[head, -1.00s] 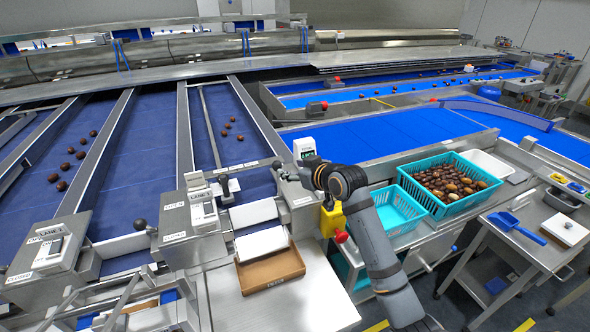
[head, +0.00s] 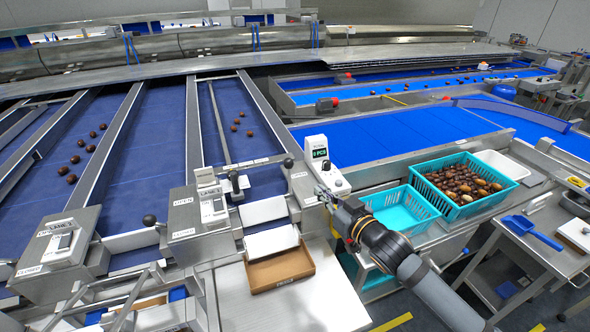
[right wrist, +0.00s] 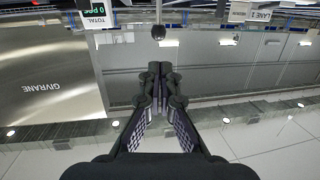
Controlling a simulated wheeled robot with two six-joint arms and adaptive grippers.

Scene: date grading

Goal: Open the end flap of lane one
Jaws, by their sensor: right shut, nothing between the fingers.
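Lane one (head: 228,115) is the blue belt beside the box marked LANE 1 (head: 212,207). A lever with a black knob (head: 288,162) stands at its lower right end; a black knob also shows in the right wrist view (right wrist: 158,32), ahead of my fingertips and apart from them. I cannot tell clearly how the end flap stands. White plates (head: 263,211) lie below the lane end, above a brown tray (head: 280,268). My right gripper (head: 325,193) is shut and empty, below and right of the knob, in front of the counter. My left gripper is not in view.
A white counter (head: 320,155) stands close behind my right gripper. A turquoise empty basket (head: 400,215) and a basket of dates (head: 505,206) stand to the right. Several dates (head: 242,122) lie on lane one. Another black knob (head: 150,220) stands left of the LANE 1 box.

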